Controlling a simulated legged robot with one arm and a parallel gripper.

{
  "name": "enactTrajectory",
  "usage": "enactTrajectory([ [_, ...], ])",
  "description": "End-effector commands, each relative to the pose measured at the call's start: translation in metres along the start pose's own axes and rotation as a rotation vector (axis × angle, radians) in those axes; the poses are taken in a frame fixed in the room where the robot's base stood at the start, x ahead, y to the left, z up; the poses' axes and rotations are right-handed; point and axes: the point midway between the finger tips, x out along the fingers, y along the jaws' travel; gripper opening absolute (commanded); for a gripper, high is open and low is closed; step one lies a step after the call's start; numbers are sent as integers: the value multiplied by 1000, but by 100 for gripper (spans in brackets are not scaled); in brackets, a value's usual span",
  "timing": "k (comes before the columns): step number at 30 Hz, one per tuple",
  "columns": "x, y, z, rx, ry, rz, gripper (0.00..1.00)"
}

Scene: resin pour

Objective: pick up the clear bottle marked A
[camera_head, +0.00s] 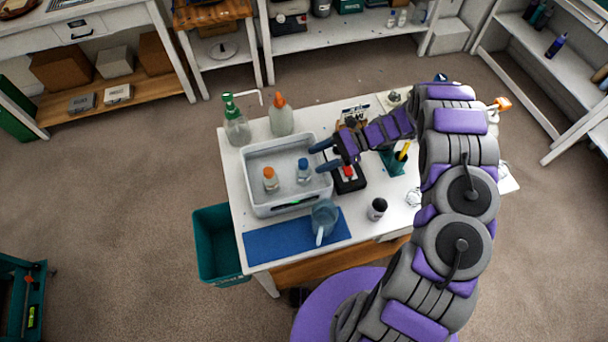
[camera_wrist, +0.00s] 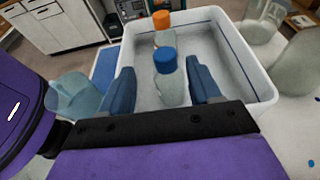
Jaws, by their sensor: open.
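Two small clear bottles stand upright in a white tray (camera_head: 246,180). One has a blue cap (camera_head: 303,163), the other an orange cap (camera_head: 269,172); I cannot read an A on either. My gripper (camera_head: 322,156) is open and empty at the tray's right side, close to the blue-capped bottle. In the wrist view, the blue-capped bottle (camera_wrist: 173,90) appears between the two blue fingers, just beyond them. The orange-capped bottle (camera_wrist: 161,20) stands farther off behind it. The tray also shows in the wrist view (camera_wrist: 262,82).
A pump bottle (camera_head: 237,128) and a larger orange-topped bottle (camera_head: 281,120) stand behind the tray. A jug (camera_head: 323,216) sits on a blue mat (camera_head: 280,243) in front. A dark-topped jar (camera_head: 376,209) stands to the right. A teal bin (camera_head: 212,246) is beside the table.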

Motion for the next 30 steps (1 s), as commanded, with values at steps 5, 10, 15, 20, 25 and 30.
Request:
enactTrajectory([
  [5,7,0,-1,0,-2,-1,63],
  [10,26,-5,-2,0,-2,0,63],
  [15,48,-7,0,0,1,0,63],
  [20,54,-7,0,-2,1,-1,63],
  [25,54,-7,1,-2,0,-1,63],
  [30,54,-7,1,-2,0,-2,46],
])
